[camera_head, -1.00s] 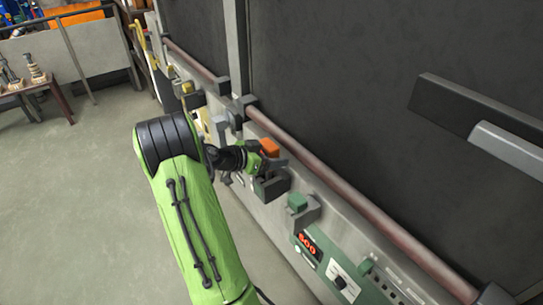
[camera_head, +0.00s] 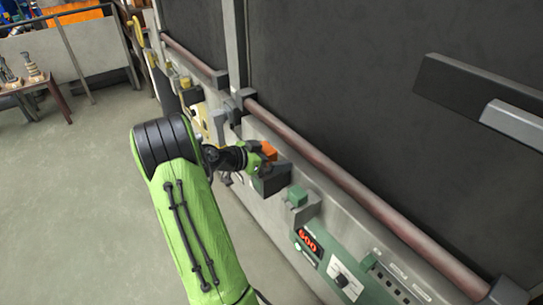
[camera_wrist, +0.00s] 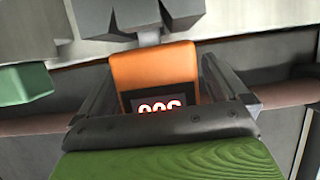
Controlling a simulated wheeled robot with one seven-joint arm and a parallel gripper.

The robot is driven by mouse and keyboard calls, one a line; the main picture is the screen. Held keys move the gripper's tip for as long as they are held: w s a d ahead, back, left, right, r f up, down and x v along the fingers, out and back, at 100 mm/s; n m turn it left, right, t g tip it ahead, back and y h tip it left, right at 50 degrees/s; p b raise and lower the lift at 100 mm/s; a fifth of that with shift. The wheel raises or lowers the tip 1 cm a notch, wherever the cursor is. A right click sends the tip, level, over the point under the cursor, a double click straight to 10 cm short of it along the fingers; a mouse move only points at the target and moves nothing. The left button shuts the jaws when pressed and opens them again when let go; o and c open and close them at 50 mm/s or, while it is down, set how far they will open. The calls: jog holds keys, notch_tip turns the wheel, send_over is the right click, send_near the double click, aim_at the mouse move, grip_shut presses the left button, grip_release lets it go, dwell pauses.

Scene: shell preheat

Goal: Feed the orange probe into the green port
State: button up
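The orange probe (camera_head: 268,149) is at the oven's front wall, by a dark bracket. In the wrist view, the orange probe (camera_wrist: 152,68) is a block with a dark display and red digits. My gripper (camera_wrist: 160,85) has one finger on each side of it, very close to its sides; whether they press on it I cannot tell. My gripper (camera_head: 262,158) is small and partly hidden in the head view. The green port (camera_head: 297,195) sits in a grey bracket right of and below the probe. A green block (camera_wrist: 22,85) shows at the wrist view's left edge.
A dark bracket (camera_head: 272,181) stands beside my gripper. A long reddish rail (camera_head: 350,190) runs along the oven front above the brackets. A green control panel (camera_head: 345,270) with a red display is below the port.

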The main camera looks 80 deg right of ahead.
jog(key=v, duration=1.5)
jog(key=shift+w+a+r+p, duration=0.2)
jog(key=shift+w+a+p, duration=0.05)
jog(key=shift+a+p, duration=0.05)
